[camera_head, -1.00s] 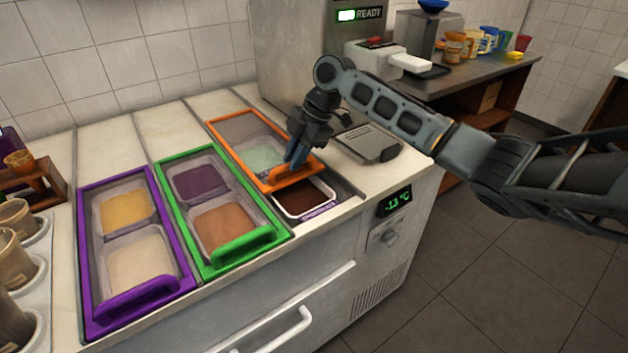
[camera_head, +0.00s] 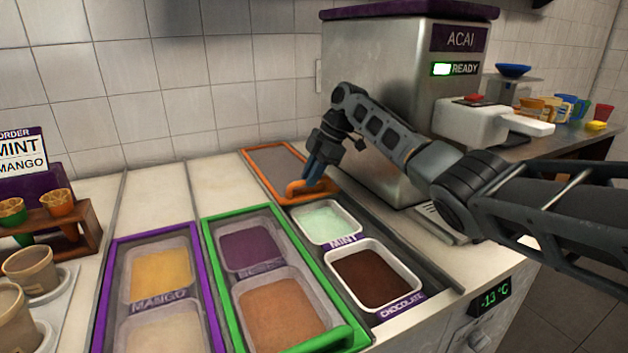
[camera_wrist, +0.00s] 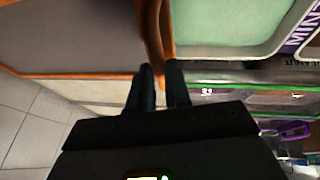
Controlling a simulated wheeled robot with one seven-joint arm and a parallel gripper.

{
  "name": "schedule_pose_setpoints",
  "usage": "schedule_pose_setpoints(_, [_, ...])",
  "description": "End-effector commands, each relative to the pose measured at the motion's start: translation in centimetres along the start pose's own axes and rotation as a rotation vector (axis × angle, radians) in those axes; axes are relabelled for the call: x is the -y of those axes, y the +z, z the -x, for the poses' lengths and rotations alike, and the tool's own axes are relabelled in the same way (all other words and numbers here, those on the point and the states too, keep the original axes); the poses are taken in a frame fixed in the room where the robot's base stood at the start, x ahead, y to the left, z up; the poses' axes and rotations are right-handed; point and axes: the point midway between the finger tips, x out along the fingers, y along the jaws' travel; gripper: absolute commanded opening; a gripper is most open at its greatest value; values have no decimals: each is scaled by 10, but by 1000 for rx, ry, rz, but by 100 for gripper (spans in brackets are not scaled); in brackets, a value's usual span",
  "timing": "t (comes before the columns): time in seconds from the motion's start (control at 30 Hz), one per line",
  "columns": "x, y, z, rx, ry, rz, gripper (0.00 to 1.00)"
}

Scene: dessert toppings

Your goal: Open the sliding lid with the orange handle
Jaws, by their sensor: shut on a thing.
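The sliding lid with the orange frame (camera_head: 262,175) sits pushed toward the wall in the head view. Its orange handle (camera_head: 298,190) is at the near edge. My gripper (camera_head: 312,182) is shut on this handle. In the wrist view the two dark fingertips (camera_wrist: 160,72) lie against the orange handle (camera_wrist: 152,30). In front of the lid, the mint tub (camera_head: 328,222) and the chocolate tub (camera_head: 374,278) are uncovered.
A green-framed lid (camera_head: 318,283) covers two tubs to the left. A purple-framed lid (camera_head: 105,290) covers the tubs beyond it. The acai machine (camera_head: 385,60) stands behind my arm. A wooden cone stand (camera_head: 85,235) is at the far left.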

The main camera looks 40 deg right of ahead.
Motion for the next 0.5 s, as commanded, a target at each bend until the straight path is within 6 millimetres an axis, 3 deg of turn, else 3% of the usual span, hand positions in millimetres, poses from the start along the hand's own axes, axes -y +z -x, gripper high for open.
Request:
schedule_pose_setpoints(0.47, [-1,2,0,4,-1,-1,0])
schedule_pose_setpoints(0.5, [-1,2,0,4,-1,-2,21])
